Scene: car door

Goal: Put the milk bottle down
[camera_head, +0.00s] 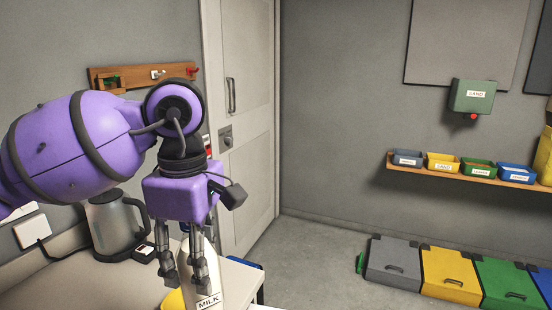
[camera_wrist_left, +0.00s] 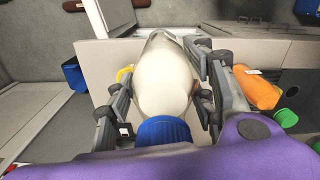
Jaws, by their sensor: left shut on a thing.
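The white milk bottle (camera_head: 214,283) with a "MILK" label shows at the bottom of the head view, partly behind my left gripper's fingers. In the left wrist view the milk bottle (camera_wrist_left: 165,80) fills the middle, its blue cap (camera_wrist_left: 164,130) toward me. My left gripper (camera_head: 185,275) is shut on the bottle, one finger on each side. The gripper also shows in the left wrist view (camera_wrist_left: 166,100). The bottle is over or at the pale counter (camera_head: 105,285); I cannot tell whether its base touches. My right gripper is not in view.
A grey kettle (camera_head: 117,225) stands on the counter left of the bottle. A yellow object (camera_head: 173,300) is close beside the bottle. In the left wrist view an orange bottle-like object (camera_wrist_left: 257,90) lies right of the gripper.

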